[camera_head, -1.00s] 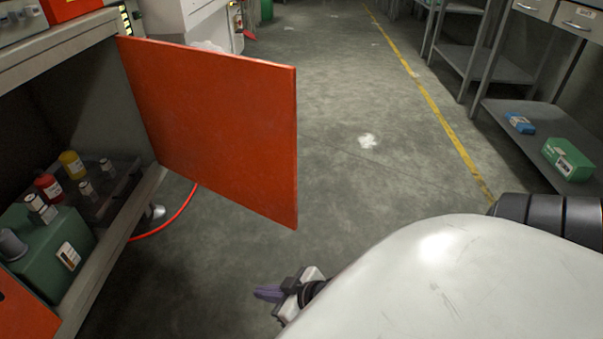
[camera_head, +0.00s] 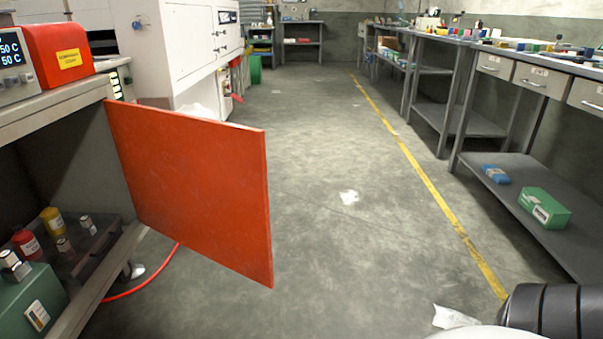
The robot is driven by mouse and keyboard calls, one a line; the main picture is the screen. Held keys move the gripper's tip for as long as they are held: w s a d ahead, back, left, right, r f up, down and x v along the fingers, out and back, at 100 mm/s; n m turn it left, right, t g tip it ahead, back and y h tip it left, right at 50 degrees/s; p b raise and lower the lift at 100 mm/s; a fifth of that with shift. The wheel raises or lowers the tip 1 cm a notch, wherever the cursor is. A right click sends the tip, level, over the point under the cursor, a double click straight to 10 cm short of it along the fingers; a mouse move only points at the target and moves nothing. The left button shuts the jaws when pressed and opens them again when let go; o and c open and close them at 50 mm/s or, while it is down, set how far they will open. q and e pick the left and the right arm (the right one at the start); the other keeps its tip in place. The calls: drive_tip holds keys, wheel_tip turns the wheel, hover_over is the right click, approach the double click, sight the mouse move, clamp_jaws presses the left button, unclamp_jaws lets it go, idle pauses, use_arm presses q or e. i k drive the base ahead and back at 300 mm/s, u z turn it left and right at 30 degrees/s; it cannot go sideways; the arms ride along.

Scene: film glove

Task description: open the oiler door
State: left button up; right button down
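The orange-red door (camera_head: 195,190) of the cabinet on the left stands wide open, swung out over the floor. Behind it the cabinet (camera_head: 75,165) is open. Inside on its shelf are a green box (camera_head: 28,305), a red bottle (camera_head: 27,243), a yellow bottle (camera_head: 52,221) and several small metal-capped containers. Neither of my grippers shows in the head view. Only part of my own arm shows at the bottom right corner, well apart from the door.
A red hose (camera_head: 140,288) lies on the floor below the door. A grey shelf bench (camera_head: 530,200) with a green box (camera_head: 544,207) and a blue item (camera_head: 496,174) stands at right. The floor (camera_head: 340,150) between is mostly clear, with a yellow line.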

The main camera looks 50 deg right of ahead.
sight(201, 183)
drive_tip(key=z, duration=0.45)
drive_tip(key=k, duration=1)
drive_tip(key=u, duration=0.25)
drive_tip(key=i, duration=1.75)
drive_tip(key=z, duration=0.9)
